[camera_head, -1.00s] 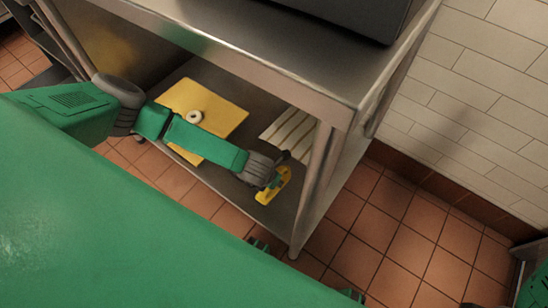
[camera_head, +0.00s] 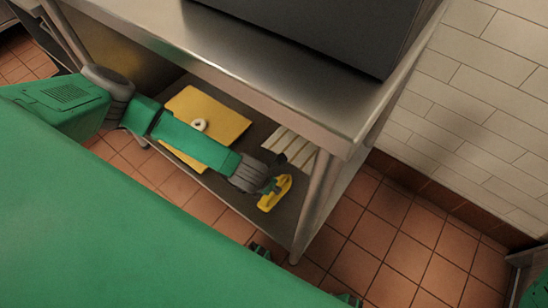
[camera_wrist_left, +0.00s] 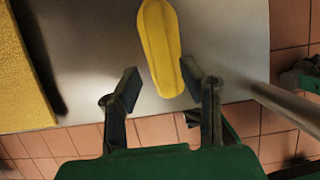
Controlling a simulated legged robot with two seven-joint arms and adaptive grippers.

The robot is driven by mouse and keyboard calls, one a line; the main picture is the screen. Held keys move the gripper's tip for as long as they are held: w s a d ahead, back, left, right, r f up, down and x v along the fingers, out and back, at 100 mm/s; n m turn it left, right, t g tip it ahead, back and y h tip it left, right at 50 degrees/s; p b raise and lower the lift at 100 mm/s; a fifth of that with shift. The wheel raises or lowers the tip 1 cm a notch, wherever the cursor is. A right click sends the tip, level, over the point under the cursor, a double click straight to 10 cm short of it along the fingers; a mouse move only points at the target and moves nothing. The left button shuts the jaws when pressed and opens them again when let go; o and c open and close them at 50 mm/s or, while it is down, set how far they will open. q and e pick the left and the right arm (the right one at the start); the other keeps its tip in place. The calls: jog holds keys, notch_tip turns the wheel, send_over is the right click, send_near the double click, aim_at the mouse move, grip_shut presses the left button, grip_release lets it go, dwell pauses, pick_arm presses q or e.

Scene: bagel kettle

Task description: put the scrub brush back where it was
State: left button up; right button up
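The yellow scrub brush (camera_head: 275,195) lies on the lower shelf (camera_head: 268,225) of the steel table, near its front right corner. It also shows in the left wrist view (camera_wrist_left: 158,45), with its near end reaching toward the gap between my fingertips. My left gripper (camera_head: 270,186) is at the brush in the head view. In the left wrist view my left gripper (camera_wrist_left: 160,85) is open, with a finger on either side of the brush's near end and visible gaps. My right gripper is not in view.
A yellow board (camera_head: 222,117) with a pale ring (camera_head: 200,125) on it lies left on the shelf. A pale striped item (camera_head: 290,147) lies behind the brush. The table leg (camera_head: 316,205) stands just right of the brush, and the tabletop (camera_head: 270,62) overhangs the shelf.

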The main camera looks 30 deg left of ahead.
pick_arm(q)
jog(key=p+v, duration=0.1)
jog(key=v, duration=0.3)
jog(key=shift+s+r, duration=0.2)
jog(key=shift+r, duration=0.15)
